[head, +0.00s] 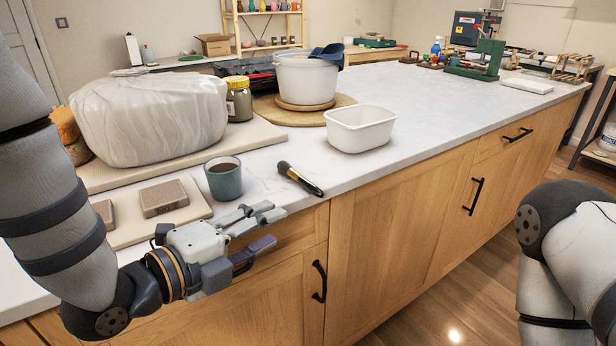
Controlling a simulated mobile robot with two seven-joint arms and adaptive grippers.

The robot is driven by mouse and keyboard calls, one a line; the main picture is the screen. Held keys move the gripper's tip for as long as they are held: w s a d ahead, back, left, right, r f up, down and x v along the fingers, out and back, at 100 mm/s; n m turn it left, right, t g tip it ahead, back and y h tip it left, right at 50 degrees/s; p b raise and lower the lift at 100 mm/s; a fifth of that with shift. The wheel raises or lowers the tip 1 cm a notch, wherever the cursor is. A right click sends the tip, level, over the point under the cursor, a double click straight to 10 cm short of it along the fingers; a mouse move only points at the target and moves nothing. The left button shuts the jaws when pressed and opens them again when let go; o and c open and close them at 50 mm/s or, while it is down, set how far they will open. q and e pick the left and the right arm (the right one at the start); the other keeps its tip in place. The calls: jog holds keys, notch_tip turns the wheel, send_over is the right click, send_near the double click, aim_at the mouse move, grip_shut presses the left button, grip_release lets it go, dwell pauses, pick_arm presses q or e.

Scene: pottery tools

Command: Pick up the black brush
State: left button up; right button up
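The black brush (302,180) lies on the white countertop (400,152) near its front edge, with its bristle end toward the upper left and its dark handle toward the lower right. My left gripper (268,228) is in front of the counter edge, to the lower left of the brush and apart from it. Its fingers are spread with a gap between them, and nothing is held. My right arm (560,230) shows at the right edge of the head view, but its gripper is out of view.
A teal cup (224,178) with dark contents stands left of the brush. Brown blocks (163,197) lie on a board further left, near a wrapped clay lump (150,118). A white tub (360,129) stands behind the brush to the right.

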aim_at(315, 194)
pick_arm(q)
jog(key=shift+m, duration=0.3)
jog(key=x, duration=0.4)
jog(key=r+b+x, duration=0.1)
jog(key=x, duration=0.6)
jog(key=shift+w+d+r+b, duration=0.15)
jog(key=shift+w+r+b, duration=0.15)
jog(key=shift+w, duration=0.25)
jog(key=shift+r, duration=0.1)
pick_arm(e)
jog(key=shift+s+a+f+g, duration=0.1)
jog(key=shift+s+f+g, duration=0.15)
jog(key=shift+s+f, duration=0.3)
jog(key=shift+s+f+g, duration=0.25)
jog(key=shift+s+f, duration=0.1)
jog(key=shift+s, duration=0.35)
pick_arm(q)
grip_shut()
